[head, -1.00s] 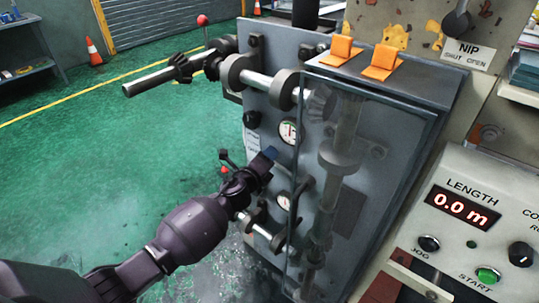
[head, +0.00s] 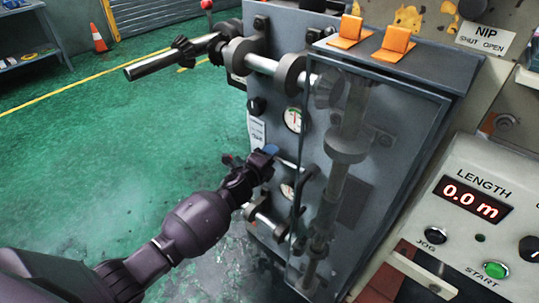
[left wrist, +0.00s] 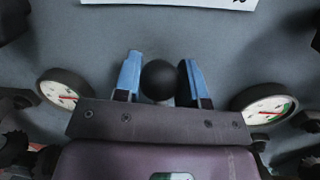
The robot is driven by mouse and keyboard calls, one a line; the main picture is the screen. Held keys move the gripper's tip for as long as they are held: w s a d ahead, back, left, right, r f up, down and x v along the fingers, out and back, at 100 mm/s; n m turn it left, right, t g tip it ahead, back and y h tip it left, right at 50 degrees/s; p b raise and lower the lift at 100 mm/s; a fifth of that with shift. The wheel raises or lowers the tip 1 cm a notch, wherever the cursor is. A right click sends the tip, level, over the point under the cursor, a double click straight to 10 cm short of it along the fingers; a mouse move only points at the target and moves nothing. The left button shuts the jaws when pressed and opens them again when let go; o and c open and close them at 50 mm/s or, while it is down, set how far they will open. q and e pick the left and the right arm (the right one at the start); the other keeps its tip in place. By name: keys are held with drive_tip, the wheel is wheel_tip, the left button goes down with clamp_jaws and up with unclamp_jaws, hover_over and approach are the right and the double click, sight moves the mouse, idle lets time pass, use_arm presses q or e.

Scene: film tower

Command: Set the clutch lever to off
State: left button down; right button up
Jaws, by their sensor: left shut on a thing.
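My left gripper (head: 268,155) reaches the front of the grey machine panel, between the two round gauges. In the left wrist view its blue-tipped fingers (left wrist: 160,78) stand either side of a black ball knob (left wrist: 159,79), the end of the clutch lever, and are shut on it. In the head view the gripper hides the knob; a thin pale rod (head: 287,163) shows between the gripper and the panel. The label beside it is too small to read. My right gripper is not in view.
An upper gauge (head: 294,120) and a black rotary knob (head: 256,106) sit above the gripper; a lower gauge (head: 287,190) sits below. A clear guard (head: 385,150) covers shafts to the right. A shaft (head: 160,67) juts out left. The green floor at left is open.

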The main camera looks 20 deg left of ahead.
use_arm(q)
drive_tip(key=c, duration=0.7)
unclamp_jaws()
drive_tip(key=shift+c, duration=0.2)
drive_tip(key=shift+o, duration=0.2)
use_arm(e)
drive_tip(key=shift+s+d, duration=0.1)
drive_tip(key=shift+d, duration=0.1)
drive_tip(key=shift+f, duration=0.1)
use_arm(q)
drive_tip(key=shift+s, duration=0.1)
drive_tip(key=f+p+v, duration=0.1)
drive_tip(key=v, duration=0.9)
drive_tip(key=shift+s+r+p, duration=0.35)
drive_tip(key=shift+r+p, duration=0.05)
drive_tip(key=shift+r, duration=0.05)
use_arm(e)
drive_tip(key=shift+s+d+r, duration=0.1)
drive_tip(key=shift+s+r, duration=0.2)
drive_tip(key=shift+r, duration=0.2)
use_arm(q)
drive_tip(key=shift+a, duration=0.1)
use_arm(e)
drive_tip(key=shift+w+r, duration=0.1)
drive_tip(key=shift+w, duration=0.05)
